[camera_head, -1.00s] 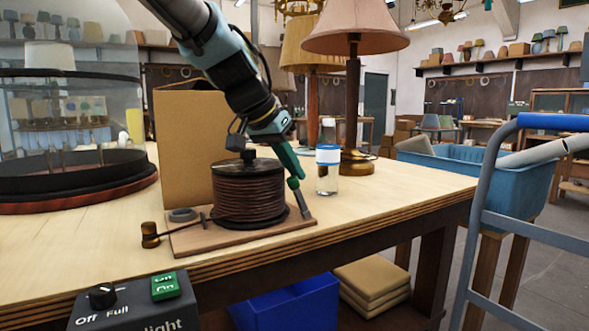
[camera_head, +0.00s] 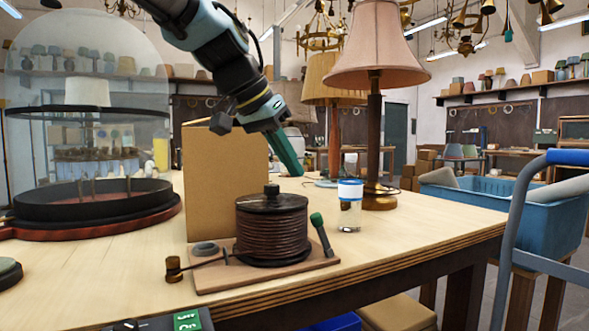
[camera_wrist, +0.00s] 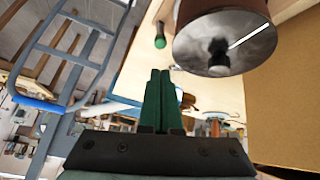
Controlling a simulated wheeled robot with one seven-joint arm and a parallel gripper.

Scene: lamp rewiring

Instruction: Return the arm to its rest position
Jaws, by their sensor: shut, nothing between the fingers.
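My gripper (camera_head: 291,164) is in the air above and behind the cable spool, in front of the lamps, with its green fingers pointing down to the right. In the wrist view my gripper (camera_wrist: 160,77) shows its two green fingers together with nothing between them. The spool of brown cable (camera_head: 271,232) stands on a wooden base (camera_head: 262,272) on the workbench. It also shows in the wrist view (camera_wrist: 222,35). A green-capped tool (camera_head: 320,232) stands tilted at the right side of the spool, apart from my gripper.
A glass dome (camera_head: 88,130) is at left; a pink-shaded lamp (camera_head: 376,50) is behind. A blue cart (camera_head: 520,195) stands off the bench's right end.

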